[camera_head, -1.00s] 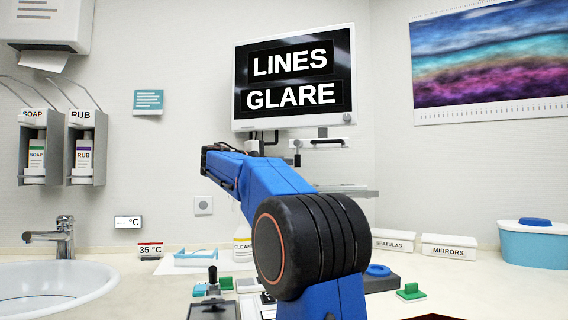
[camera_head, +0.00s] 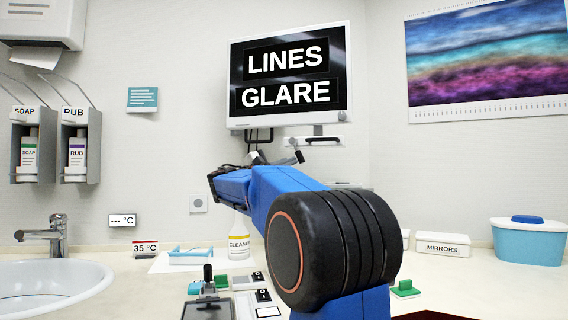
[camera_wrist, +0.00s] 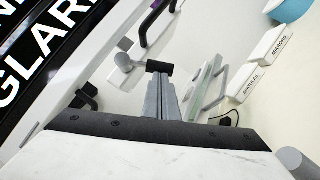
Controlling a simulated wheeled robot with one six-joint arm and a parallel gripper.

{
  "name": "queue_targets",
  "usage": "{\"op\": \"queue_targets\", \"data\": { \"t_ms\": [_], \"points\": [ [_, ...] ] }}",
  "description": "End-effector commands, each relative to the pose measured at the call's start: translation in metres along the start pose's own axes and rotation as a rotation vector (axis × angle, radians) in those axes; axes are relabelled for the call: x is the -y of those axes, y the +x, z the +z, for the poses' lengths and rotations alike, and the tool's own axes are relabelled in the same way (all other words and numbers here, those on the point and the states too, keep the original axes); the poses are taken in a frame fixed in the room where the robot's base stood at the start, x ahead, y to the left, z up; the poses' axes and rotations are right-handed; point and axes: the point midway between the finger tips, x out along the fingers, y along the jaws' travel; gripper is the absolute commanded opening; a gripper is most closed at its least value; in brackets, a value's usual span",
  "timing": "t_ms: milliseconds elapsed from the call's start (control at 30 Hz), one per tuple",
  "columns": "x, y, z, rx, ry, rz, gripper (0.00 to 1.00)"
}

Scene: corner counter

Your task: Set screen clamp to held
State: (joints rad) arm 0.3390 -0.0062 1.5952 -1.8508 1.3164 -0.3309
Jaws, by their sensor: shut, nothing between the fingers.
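The screen (camera_head: 290,113), reading LINES and GLARE, is on the back wall; part of it shows in the wrist view (camera_wrist: 40,52). Below its lower edge is a small lever with a dark tip (camera_head: 299,156), which I take for the screen clamp. In the wrist view, a grey round pivot (camera_wrist: 123,62) with an arm ending in a black grip (camera_wrist: 158,67) appears to be this lever. My gripper (camera_wrist: 161,82) is shut and empty, its fingertips right at the black grip. I cannot tell whether they touch. My arm hides part of the counter in the head view.
A white rail (camera_head: 325,141) sits on the wall under the screen. A cleaner bottle (camera_head: 239,244) stands on the counter behind my arm. A mirrors box (camera_head: 442,244) and a blue tub (camera_head: 530,241) are at right, a sink (camera_head: 50,285) at left.

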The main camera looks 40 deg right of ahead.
Motion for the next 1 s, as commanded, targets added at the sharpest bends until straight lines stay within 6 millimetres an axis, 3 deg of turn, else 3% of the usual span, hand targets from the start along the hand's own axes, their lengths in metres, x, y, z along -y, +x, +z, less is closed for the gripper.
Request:
{"op": "queue_targets", "data": {
  "t_ms": [567,1000],
  "points": [
    [0.012,0.022,0.033,0.003,-0.436,0.289,0.00],
    [0.009,0.030,0.045,0.001,-0.436,0.291,0.00]
  ]
}}
